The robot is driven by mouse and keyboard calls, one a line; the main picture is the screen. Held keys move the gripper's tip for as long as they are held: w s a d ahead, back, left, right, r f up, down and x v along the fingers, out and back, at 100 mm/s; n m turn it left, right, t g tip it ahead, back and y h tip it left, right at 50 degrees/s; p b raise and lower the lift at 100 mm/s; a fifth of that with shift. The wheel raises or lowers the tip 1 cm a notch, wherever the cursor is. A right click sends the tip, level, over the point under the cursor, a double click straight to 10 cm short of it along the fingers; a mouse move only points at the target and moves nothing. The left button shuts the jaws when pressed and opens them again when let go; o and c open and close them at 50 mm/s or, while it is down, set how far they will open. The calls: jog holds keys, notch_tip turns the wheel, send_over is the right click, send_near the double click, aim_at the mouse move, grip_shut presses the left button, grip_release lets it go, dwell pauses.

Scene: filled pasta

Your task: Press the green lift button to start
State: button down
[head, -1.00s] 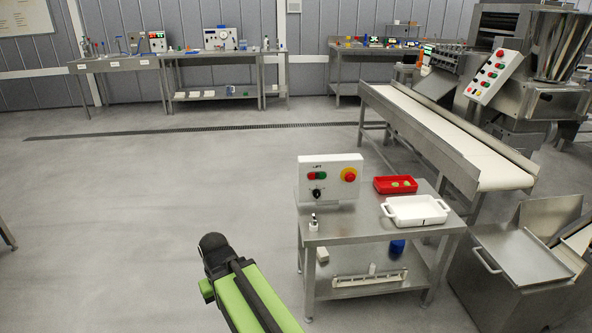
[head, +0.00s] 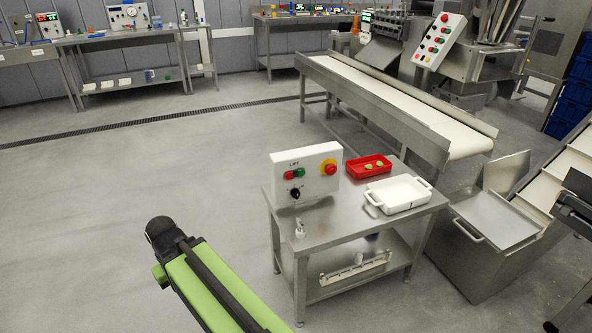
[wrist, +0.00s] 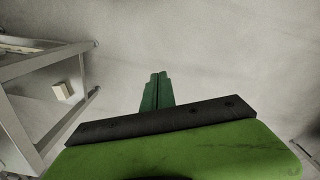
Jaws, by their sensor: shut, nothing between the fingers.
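The white lift control box (head: 308,171) stands on the back left of a steel table in the head view. Its small green button (head: 300,172) is on the front face, just right of a red button (head: 288,175). A black knob (head: 295,192) is below them, and a red and yellow stop button (head: 329,168) is to the right. My gripper (wrist: 157,88) shows in the wrist view with its green fingers together and nothing between them. It is over bare floor, apart from the table. The box is not visible in the wrist view.
Open floor (head: 150,165) lies left of the table.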

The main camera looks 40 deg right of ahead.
aim_at(302, 173)
jog(key=d+r+m+t+y, duration=0.3)
jog(key=d+m, duration=0.3)
jog(key=d, duration=0.7)
jog(key=d+r+m+t+y, duration=0.25)
jog(key=d+m, duration=0.25)
jog(key=d, duration=0.9)
jog(key=s+d+r+m+t+h, duration=0.1)
jog(key=s+d+r+m+t, duration=0.2)
jog(key=d, duration=0.7)
jog(key=s+d+r+m+t, duration=0.4)
jog(key=s+d+r, duration=0.1)
jog(key=d, duration=0.4)
jog(key=shift+s+d+r+h, duration=0.25)
jog(key=shift+s+d+h, duration=0.1)
jog(key=shift+s, duration=0.15)
jog(key=w+d, duration=0.3)
jog(key=w, duration=0.5)
jog(key=shift+d, duration=0.2)
jog(key=shift+w, duration=0.15)
